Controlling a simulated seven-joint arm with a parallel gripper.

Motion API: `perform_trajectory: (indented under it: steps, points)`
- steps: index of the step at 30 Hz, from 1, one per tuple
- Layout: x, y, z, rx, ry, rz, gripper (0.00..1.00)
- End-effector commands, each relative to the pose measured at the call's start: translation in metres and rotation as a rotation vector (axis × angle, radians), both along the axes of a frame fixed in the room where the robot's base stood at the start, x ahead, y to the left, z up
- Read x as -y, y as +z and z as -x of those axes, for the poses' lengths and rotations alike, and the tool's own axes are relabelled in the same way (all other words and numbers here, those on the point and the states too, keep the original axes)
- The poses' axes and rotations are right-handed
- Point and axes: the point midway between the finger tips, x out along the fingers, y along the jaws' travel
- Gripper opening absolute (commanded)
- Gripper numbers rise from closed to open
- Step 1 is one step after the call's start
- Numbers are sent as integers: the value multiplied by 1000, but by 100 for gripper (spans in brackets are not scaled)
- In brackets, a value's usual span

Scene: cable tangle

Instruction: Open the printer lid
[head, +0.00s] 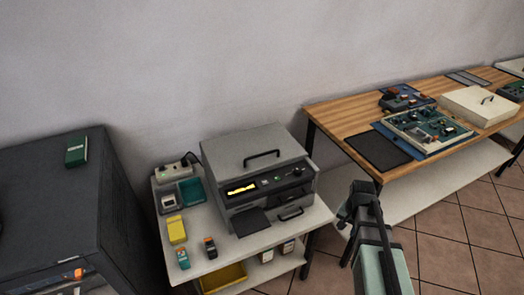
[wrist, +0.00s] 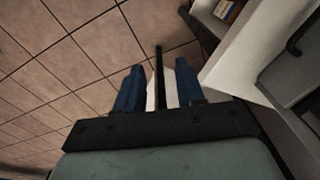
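The grey printer (head: 224,160) stands on a small white table left of centre in the head view. Its lid (head: 250,143) is down, with a black bar handle (head: 262,158) on top. The front has a lit yellow display, and a second handle (head: 291,214) sits low on the front. My gripper (head: 362,190) is in the air right of the printer, apart from it. In the wrist view my gripper (wrist: 158,85) has its two blue fingers spread with a gap between them. A grey body with a dark bar (wrist: 298,38) shows at the right edge there, partly cut off.
The white table (head: 215,255) also holds a teal tray (head: 191,191), a yellow item (head: 176,229) and small devices left of the printer. A dark cabinet (head: 60,190) stands at left. A wooden bench (head: 335,113) with electronics is at right. Tiled floor (head: 450,240) lies open between.

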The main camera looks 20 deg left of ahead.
Motion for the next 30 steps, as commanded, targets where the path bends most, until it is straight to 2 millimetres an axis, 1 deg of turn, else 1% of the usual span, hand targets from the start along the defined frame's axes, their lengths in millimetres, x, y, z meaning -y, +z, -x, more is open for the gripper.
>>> perform_trajectory:
  steps: [1, 5, 6, 8, 13, 17, 18, 20, 21, 24, 27, 30]
  points:
    - [-17, 15, -17, 14, -19, -6, 38]
    - [-59, 53, -42, 35, -92, -23, 38]
    - [-73, 66, -49, 40, -116, -29, 38]
    - [-95, 85, -59, 47, -152, -39, 38]
    - [-159, 142, -78, 60, -255, -69, 38]
    - [-211, 189, -85, 64, -335, -94, 38]
    - [-227, 205, -85, 66, -361, -103, 38]
    - [-251, 228, -85, 65, -397, -116, 38]
    - [-266, 243, -84, 65, -420, -123, 38]
    - [-297, 276, -80, 63, -472, -142, 38]
    - [-320, 301, -74, 60, -513, -155, 38]
    - [-333, 316, -70, 57, -539, -163, 38]
